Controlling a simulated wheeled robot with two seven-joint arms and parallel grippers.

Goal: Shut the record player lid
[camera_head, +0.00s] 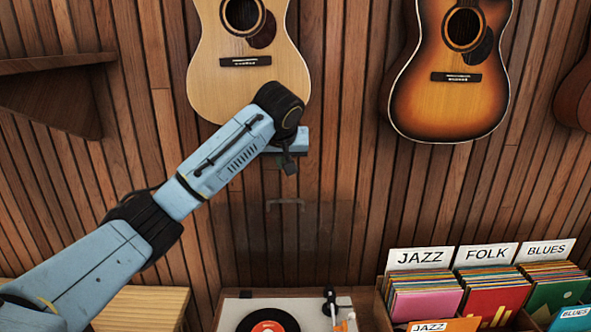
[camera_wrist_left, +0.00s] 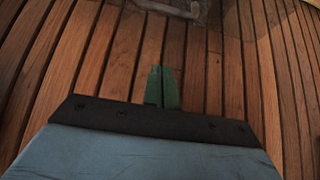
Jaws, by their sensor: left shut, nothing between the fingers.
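The record player (camera_head: 240,309) stands at the bottom centre of the head view, partly cut off by the frame, with a black record (camera_head: 268,322) with an orange-red label. Its transparent lid (camera_head: 290,240) stands open, raised against the slatted wall, and is hard to make out. A pale handle (camera_head: 285,203) shows on its upper part, and also at the top of the left wrist view (camera_wrist_left: 172,9). My left gripper (camera_head: 289,166) is above the lid's upper edge, apart from it. Its green fingers (camera_wrist_left: 162,87) are shut and empty in the wrist view.
A crate of records (camera_head: 425,297) with genre cards stands right of the player. A wooden stool or box (camera_head: 145,305) is at the left. A wooden shelf (camera_head: 55,64) juts out at the upper left.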

